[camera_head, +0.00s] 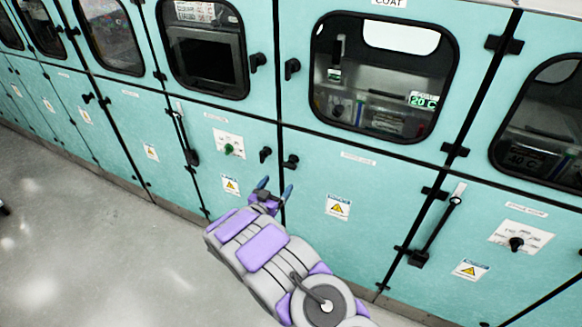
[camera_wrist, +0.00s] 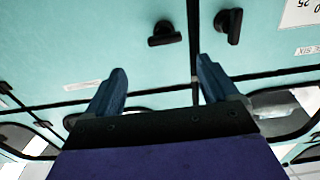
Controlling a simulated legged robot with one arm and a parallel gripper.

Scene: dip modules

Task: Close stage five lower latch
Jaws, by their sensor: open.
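Two black lower latches flank the seam between two teal doors. The right one (camera_head: 291,161) has its handle lying roughly sideways; in the wrist view it is the left one (camera_wrist: 165,35). The left one (camera_head: 265,154) is turned more upright and shows at the right in the wrist view (camera_wrist: 228,24). A label ending in "SIX" (camera_wrist: 308,50) is on the same door as the upright latch; I cannot read the other door's label (camera_head: 358,158). My gripper (camera_head: 275,188) is open and empty, below both latches. Its blue fingers (camera_wrist: 161,72) are apart and touch no latch.
Upper latches (camera_head: 257,61) (camera_head: 292,67) sit beside the windows above. A vertical bar handle (camera_head: 437,225) stands out on the right, another (camera_head: 186,140) on the left. A green knob (camera_head: 229,150) is on the left door. The grey floor (camera_head: 90,250) is clear.

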